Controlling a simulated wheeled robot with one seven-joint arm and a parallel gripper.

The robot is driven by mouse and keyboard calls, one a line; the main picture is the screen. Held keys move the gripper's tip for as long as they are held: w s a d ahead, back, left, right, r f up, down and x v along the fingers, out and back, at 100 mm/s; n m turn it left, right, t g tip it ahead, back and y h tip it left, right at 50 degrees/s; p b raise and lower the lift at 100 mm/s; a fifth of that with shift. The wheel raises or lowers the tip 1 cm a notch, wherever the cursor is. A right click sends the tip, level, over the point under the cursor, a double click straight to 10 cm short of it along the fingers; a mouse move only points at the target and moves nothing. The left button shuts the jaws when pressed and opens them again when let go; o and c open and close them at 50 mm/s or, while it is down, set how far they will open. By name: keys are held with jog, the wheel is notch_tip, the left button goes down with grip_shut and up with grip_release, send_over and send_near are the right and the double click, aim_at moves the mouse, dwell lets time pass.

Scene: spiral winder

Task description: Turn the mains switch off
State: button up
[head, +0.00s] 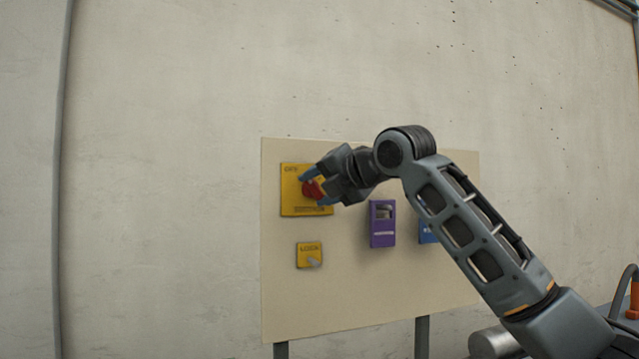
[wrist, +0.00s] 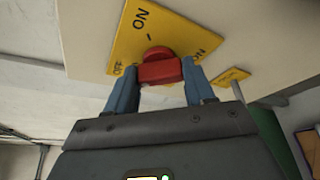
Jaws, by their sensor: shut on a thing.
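The mains switch is a red rotary knob (head: 311,189) on a yellow plate (head: 290,205) at the upper left of a cream panel. My gripper (head: 315,188) has its blue fingers on either side of the knob and is shut on it. In the wrist view the red knob (wrist: 160,71) sits between the two fingertips (wrist: 158,76). The yellow plate (wrist: 128,42) there reads ON, with a small mark beside it, and OFF at its lower left corner. I cannot tell which mark the knob points to.
Below the switch is a small yellow LOCK plate (head: 303,248) with a grey lever. A purple box (head: 382,226) is to the right, and a blue one (head: 427,234) is partly behind my arm. The cream panel (head: 340,290) stands on posts before a bare wall.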

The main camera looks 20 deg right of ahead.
jog(key=shift+a+n, duration=0.1)
jog(key=shift+n, duration=0.3)
jog(key=shift+f+h+p, duration=0.1)
jog(key=shift+h+p, duration=0.2)
jog(key=o, duration=1)
jog(key=shift+o, duration=0.2)
jog(key=shift+s, duration=0.1)
jog(key=b+v, duration=0.1)
jog(key=v, duration=0.6)
jog(key=shift+s+r, duration=0.25)
